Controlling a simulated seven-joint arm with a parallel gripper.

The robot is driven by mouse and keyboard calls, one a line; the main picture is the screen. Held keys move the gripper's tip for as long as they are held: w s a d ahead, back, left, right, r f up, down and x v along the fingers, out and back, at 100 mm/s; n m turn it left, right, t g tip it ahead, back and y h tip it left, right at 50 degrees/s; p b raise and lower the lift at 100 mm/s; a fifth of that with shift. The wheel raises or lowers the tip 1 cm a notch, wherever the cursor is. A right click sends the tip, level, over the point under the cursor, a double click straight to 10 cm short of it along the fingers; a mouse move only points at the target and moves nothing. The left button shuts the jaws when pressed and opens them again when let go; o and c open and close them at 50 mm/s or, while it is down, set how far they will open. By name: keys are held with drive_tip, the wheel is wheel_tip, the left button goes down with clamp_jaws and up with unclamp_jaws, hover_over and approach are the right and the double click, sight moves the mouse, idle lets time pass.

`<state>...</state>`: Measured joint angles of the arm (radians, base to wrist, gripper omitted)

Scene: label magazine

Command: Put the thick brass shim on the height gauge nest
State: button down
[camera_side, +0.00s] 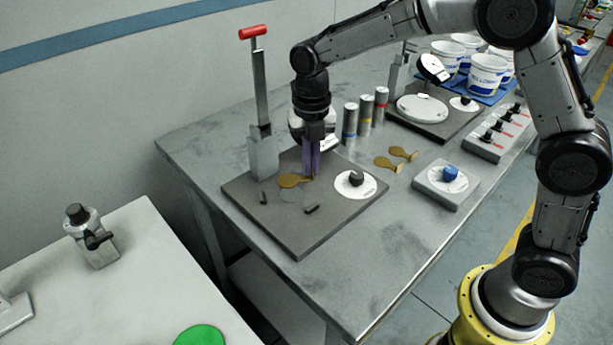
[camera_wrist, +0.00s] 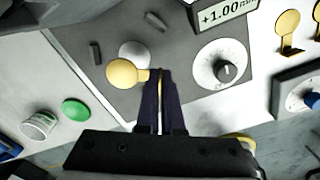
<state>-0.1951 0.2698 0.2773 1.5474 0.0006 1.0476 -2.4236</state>
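A brass shim (camera_side: 289,181), a round disc with a narrow tab, is held by its tab in my gripper (camera_side: 312,177). In the wrist view the fingers (camera_wrist: 160,74) are shut on the tab, with a brass strip showing between them, and the shim's disc (camera_wrist: 122,73) sticks out to the left. The pale round nest (camera_side: 291,196) on the dark gauge plate (camera_side: 296,237) is right beside the disc; the disc partly overlaps it in the wrist view (camera_wrist: 136,50). I cannot tell whether the shim touches the plate, nor its thickness.
Two more brass shims (camera_side: 388,163) (camera_side: 403,153) lie on the table to the right. Small dark blocks (camera_side: 311,209) (camera_side: 263,197) flank the nest. A black-knobbed dial (camera_side: 355,184), a red-handled post (camera_side: 262,110) and a +1.00 mm display (camera_wrist: 228,14) are close by.

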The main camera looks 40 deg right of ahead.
sight(306, 190)
drive_tip(key=f, duration=0.1)
drive_tip(key=w+f, duration=0.1)
drive_tip(key=f, duration=0.1)
drive_tip(key=shift+a+f, duration=0.1)
drive_tip(key=shift+f, duration=0.6)
drive_tip(key=shift+f, duration=0.15)
drive_tip(key=c, duration=1.1)
unclamp_jaws()
drive_tip(key=shift+o, duration=0.2)
